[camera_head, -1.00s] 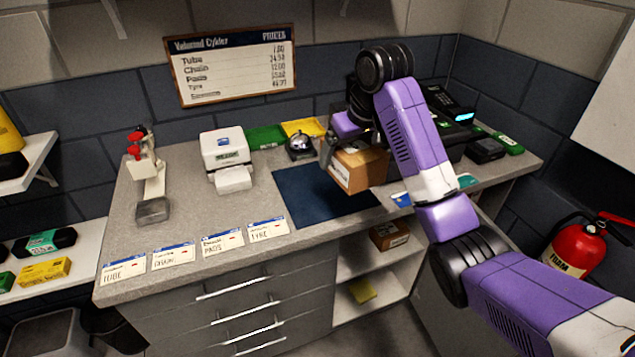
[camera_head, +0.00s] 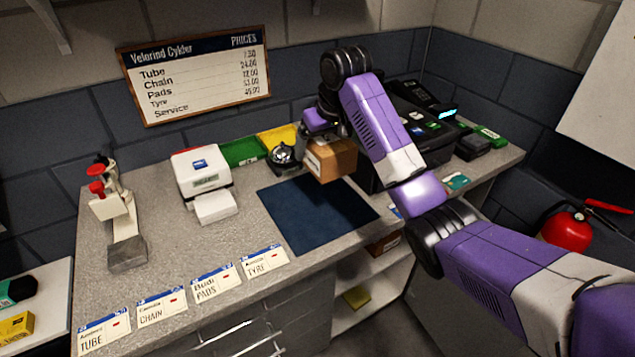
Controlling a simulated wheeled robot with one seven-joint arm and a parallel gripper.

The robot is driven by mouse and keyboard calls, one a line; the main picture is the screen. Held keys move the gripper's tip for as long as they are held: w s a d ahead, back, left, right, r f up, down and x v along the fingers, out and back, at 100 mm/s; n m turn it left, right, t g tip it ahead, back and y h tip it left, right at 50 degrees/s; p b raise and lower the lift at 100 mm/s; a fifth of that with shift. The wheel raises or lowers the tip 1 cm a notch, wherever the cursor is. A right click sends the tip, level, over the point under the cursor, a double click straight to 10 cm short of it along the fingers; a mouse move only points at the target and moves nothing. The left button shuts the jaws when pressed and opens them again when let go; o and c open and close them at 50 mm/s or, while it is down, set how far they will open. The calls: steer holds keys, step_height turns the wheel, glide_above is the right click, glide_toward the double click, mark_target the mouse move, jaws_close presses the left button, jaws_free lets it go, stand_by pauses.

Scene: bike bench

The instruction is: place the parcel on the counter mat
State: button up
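The parcel (camera_head: 332,161) is a brown cardboard box with a pale label on its left side. My gripper (camera_head: 312,143) is shut on it, with one finger showing at its left; the other finger is hidden. The parcel appears in front of the mat's back right part, seemingly raised; the gap beneath it is hard to judge. The counter mat (camera_head: 315,215) is a dark blue rectangle on the grey counter, with nothing seen lying on its visible part.
A silver bell (camera_head: 283,154) and green and yellow trays (camera_head: 243,151) stand behind the mat. A white label printer (camera_head: 203,175) is to the left. Price cards (camera_head: 214,283) line the front edge. Black till equipment (camera_head: 420,125) stands at right.

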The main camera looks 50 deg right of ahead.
mark_target(329, 159)
step_height(329, 159, down, 12)
steer(key=shift+f+p, duration=0.1)
steer(key=shift+p, duration=0.5)
steer(key=shift+f, duration=0.1)
steer(key=o, duration=1.8)
steer(key=shift+o, duration=0.2)
steer(key=b+v, duration=0.1)
steer(key=v, duration=1.1)
steer(key=shift+s, duration=0.1)
